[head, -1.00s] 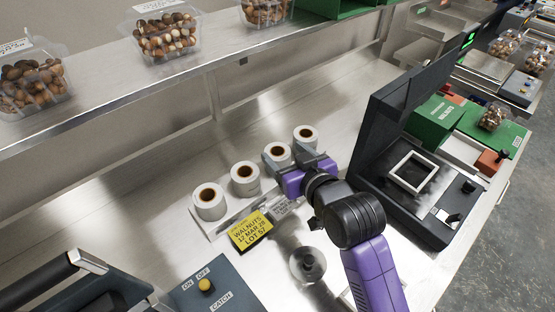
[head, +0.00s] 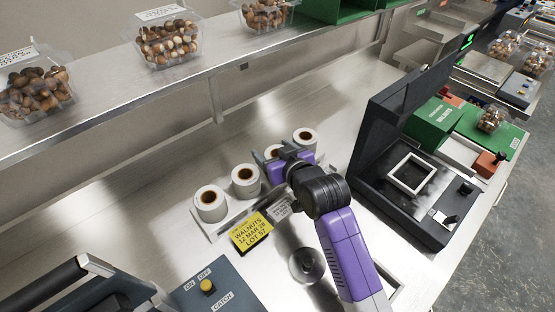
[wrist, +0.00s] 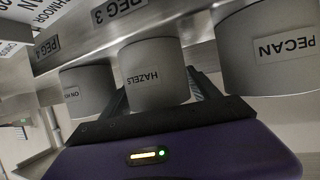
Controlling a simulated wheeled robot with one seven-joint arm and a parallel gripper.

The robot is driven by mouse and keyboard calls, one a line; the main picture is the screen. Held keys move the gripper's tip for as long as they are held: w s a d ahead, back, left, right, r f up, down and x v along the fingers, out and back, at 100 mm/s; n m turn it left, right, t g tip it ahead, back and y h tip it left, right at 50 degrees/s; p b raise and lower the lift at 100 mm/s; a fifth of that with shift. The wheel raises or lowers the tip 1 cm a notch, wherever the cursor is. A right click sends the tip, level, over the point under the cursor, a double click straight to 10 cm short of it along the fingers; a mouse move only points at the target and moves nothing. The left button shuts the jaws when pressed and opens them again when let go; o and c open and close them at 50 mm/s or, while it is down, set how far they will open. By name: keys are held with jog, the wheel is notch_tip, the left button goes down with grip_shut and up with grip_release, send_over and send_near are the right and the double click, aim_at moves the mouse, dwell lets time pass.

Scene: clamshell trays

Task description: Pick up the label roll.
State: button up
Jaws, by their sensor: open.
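Four white label rolls with brown cores stand in a row on a plate. The third roll from the left (head: 272,151) is partly hidden by my gripper (head: 276,160). In the wrist view this roll reads HAZELS (wrist: 154,75), upside down, and my gripper (wrist: 160,92) is open with one finger on each side of it. Whether the fingers touch it cannot be told. The PECAN roll (wrist: 270,45) is at right there, and a roll with a partly readable label (wrist: 86,92) is at left.
The outer rolls (head: 210,204) and (head: 305,137) and the second roll (head: 245,180) stand close by. A dark machine (head: 420,175) stands right of my arm. A shelf (head: 200,80) with nut trays runs behind. A control box (head: 210,290) is in front.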

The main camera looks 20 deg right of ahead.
jog(key=c, duration=1.1)
jog(key=shift+c, duration=0.5)
jog(key=shift+r, duration=0.1)
